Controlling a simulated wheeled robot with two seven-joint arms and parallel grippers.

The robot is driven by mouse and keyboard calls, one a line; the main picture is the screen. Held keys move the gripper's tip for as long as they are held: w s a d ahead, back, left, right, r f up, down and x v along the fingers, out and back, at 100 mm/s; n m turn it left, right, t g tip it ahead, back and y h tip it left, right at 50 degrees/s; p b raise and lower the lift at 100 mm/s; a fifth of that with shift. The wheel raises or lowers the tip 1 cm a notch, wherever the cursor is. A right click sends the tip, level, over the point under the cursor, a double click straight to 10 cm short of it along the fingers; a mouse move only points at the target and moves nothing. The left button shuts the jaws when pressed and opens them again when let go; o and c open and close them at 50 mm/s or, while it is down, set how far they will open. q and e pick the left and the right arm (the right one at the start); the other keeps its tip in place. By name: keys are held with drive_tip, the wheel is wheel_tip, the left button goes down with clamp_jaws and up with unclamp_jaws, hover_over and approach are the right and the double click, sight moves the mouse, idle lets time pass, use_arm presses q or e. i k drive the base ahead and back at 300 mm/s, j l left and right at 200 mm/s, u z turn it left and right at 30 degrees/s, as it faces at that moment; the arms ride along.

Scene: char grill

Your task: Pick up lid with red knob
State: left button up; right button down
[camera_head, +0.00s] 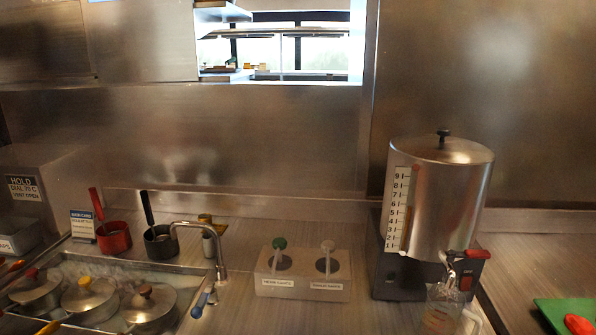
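The metal lid with a red knob (36,286) is at the far left, on a pot in the steel well of the counter. Its red knob (32,273) points up. Beside it to the right are a lid with a yellow knob (90,297) and a lid with a brown knob (152,306). Neither of my grippers shows in the head view, so I cannot see whether they are open or shut.
A faucet (219,252) rises right of the lids. A red pot (114,240) and a black pot (160,247) stand behind them. A two-hole steel holder (304,287), a large dispenser (452,190) and a green board (568,309) stand farther right.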

sight(36, 283)
drive_tip(key=u, duration=1.5)
drive_tip(key=i+j, duration=0.2)
drive_tip(key=j, duration=0.3)
drive_tip(key=i+j+z, duration=0.15)
drive_tip(key=j, duration=0.35)
drive_tip(key=i+j, duration=0.15)
drive_tip(key=j, duration=0.35)
drive_tip(key=i+j+z, duration=0.1)
drive_tip(key=j, duration=0.4)
drive_tip(key=i+j+z, duration=0.1)
drive_tip(key=j, duration=0.4)
drive_tip(key=i+j, duration=0.2)
drive_tip(key=j, duration=0.35)
drive_tip(key=i+j+z, duration=0.15)
drive_tip(key=j, duration=0.4)
